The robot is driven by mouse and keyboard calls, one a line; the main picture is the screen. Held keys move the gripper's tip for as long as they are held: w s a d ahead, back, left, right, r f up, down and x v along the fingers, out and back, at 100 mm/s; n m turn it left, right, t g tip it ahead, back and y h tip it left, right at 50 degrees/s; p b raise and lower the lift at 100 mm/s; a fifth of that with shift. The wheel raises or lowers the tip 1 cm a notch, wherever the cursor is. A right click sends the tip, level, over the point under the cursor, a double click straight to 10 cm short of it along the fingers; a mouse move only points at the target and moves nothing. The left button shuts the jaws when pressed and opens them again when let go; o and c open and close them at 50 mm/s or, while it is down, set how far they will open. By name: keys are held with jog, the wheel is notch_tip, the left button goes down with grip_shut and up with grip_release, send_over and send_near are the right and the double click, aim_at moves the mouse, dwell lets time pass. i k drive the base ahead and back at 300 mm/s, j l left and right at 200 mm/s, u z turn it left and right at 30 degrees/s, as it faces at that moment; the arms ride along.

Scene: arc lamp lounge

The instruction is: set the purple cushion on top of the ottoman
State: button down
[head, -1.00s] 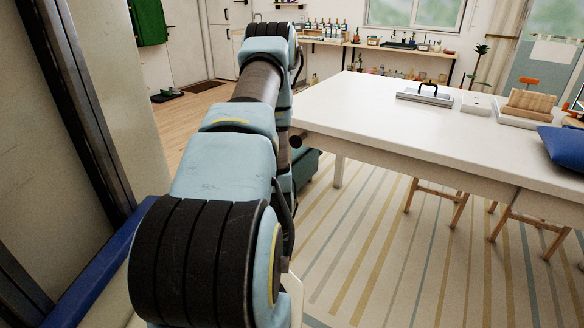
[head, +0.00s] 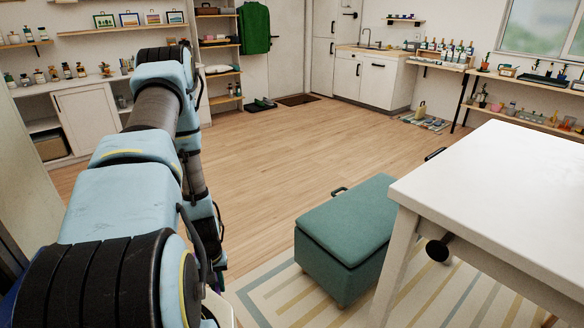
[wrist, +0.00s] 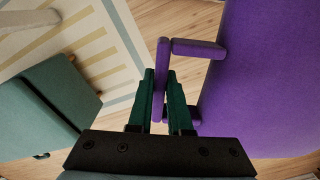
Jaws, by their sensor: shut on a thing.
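The ottoman (head: 348,232) is a teal-green box with a lid and a small dark handle, standing partly on the striped rug in the head view. Its top is bare. It also shows at the left of the wrist view (wrist: 40,118). The purple cushion (wrist: 262,85) fills the right of the wrist view, cut off by the frame edge. My gripper (wrist: 161,85) is shut on the cushion's purple handle (wrist: 163,55). The cushion hangs to the right of the fingers, apart from the ottoman. In the head view my arm hides the gripper, and I cannot see the cushion there.
A white table (head: 490,185) stands right of the ottoman, its leg close by. The striped rug (head: 270,300) lies below. Wooden floor (head: 290,140) is open behind the ottoman. Shelves and a white cabinet (head: 88,118) line the back left.

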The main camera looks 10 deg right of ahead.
aim_at(381, 199)
jog(key=i+j+u, duration=0.15)
jog(key=i+u, duration=0.15)
jog(key=i, duration=0.45)
jog(key=i+u, duration=0.3)
jog(key=i, duration=0.45)
jog(key=i+z, duration=0.2)
jog(key=i, duration=0.4)
jog(key=i+j+z, duration=0.15)
jog(key=i, duration=0.45)
jog(key=i+j+z, duration=0.2)
jog(key=i, duration=0.35)
jog(key=i+l+z, duration=0.25)
jog(key=i+z, duration=0.2)
jog(key=i, duration=0.25)
jog(key=i+z, duration=0.5)
jog(key=i, duration=0.15)
jog(key=i+j+z, duration=0.25)
jog(key=i+z, duration=0.2)
jog(key=i, duration=0.25)
jog(key=i+l+z, duration=0.15)
jog(key=i+z, duration=0.3)
jog(key=i+j+z, duration=0.1)
jog(key=i+z, duration=0.35)
jog(key=i, duration=0.25)
jog(key=i+j+z, duration=0.25)
jog(key=i+z, duration=1.15)
jog(key=k+j, duration=0.05)
jog(key=k, duration=0.05)
